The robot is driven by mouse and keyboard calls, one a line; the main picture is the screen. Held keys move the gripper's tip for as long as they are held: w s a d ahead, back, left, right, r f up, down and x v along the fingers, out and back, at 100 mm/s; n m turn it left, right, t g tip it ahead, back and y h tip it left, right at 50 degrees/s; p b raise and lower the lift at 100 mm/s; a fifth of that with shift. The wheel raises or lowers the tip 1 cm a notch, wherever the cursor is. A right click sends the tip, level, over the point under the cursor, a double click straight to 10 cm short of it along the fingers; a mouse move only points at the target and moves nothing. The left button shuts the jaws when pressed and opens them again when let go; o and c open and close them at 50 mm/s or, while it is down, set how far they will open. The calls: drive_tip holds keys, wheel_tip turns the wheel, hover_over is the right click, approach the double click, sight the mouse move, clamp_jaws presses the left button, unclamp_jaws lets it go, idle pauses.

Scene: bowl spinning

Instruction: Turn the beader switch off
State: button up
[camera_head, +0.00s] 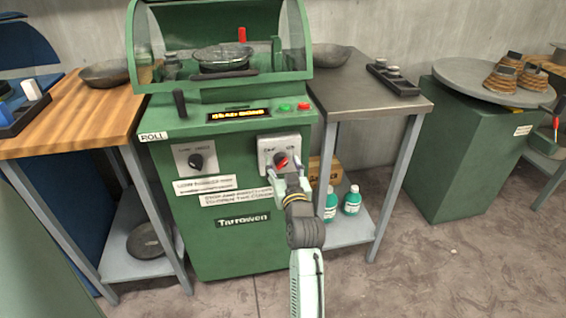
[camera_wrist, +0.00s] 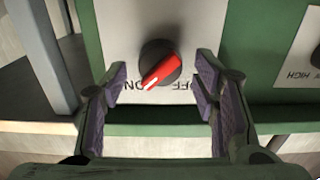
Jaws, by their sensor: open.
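The beader switch is a black round knob with a red pointer (camera_head: 281,160), on a light plate (camera_head: 267,146) on the front of the green machine (camera_head: 230,258). In the wrist view the knob (camera_wrist: 160,64) appears with the lettering upside down, OFF at right and ON at left. Its red pointer slants down-left, towards ON. My gripper (camera_head: 290,182) is in front of the plate, just below the knob in the head view. In the wrist view my gripper (camera_wrist: 161,78) is open, its purple-padded fingers on either side of the knob with gaps. Contact is not visible.
A LOW/HIGH dial (camera_head: 196,162) is on the panel to the left. Green and red buttons (camera_head: 303,106) and a black lever (camera_head: 180,103) are on top. A metal table (camera_head: 350,85) stands close on the right.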

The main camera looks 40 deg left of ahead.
drive_tip(key=shift+w+a, duration=0.2)
drive_tip(key=shift+c, duration=0.5)
drive_tip(key=c, duration=1)
drive_tip(key=shift+c, duration=0.2)
